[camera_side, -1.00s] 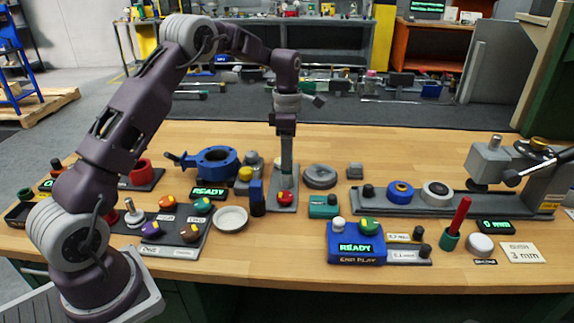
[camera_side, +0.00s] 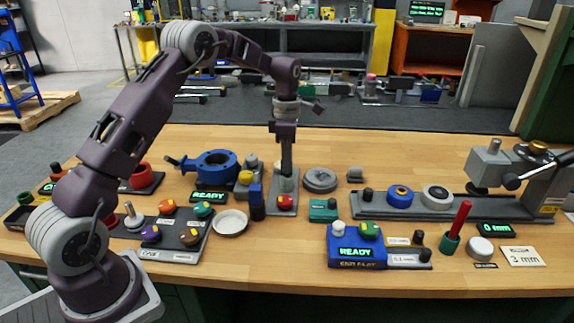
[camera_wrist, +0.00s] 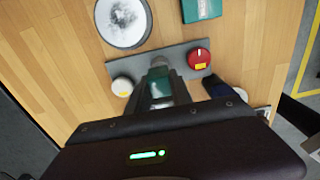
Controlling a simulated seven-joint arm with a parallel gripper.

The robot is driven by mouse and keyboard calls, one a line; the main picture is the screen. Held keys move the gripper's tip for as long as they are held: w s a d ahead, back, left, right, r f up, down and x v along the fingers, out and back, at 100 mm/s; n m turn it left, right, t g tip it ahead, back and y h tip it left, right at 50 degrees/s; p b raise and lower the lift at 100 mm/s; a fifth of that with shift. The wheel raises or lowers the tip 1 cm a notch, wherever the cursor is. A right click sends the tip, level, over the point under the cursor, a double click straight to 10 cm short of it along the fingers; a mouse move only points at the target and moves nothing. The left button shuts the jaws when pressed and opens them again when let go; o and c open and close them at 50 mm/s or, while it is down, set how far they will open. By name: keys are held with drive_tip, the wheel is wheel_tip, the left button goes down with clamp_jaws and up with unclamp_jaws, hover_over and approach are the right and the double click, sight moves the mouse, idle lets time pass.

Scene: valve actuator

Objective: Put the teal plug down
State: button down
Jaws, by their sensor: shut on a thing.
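My gripper (camera_side: 287,172) points straight down over a grey plate (camera_side: 276,212) in the middle of the bench. In the wrist view, my gripper (camera_wrist: 161,90) is shut on the teal plug (camera_wrist: 159,84), which shows as a teal patch between the fingers. The fingers hide most of the plug. It is over the plate (camera_wrist: 180,51), between a red button (camera_wrist: 199,58) and a pale button (camera_wrist: 122,86). I cannot tell whether the plug touches the plate.
A grey disc (camera_side: 320,180) and a teal box (camera_side: 323,210) stand right of the plate. A dark blue block (camera_side: 257,201) and a yellow-topped unit (camera_side: 246,178) stand close on its left. A white dish (camera_side: 230,222) lies front left. Bare wood shows in front of the plate.

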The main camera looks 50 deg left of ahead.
wheel_tip(320, 180, up, 9)
drive_tip(key=shift+r, duration=0.15)
drive_tip(key=shift+s, duration=0.1)
drive_tip(key=s+d+f, duration=0.1)
drive_tip(key=s+f, duration=0.1)
drive_tip(key=s, duration=0.8)
drive_tip(key=s+f, duration=0.2)
drive_tip(key=s, duration=0.8)
drive_tip(key=f, duration=0.9)
drive_tip(key=shift+w+d, duration=0.2)
drive_tip(key=shift+w, duration=0.1)
drive_tip(key=c, duration=1.1)
unclamp_jaws()
drive_tip(key=shift+o, duration=0.2)
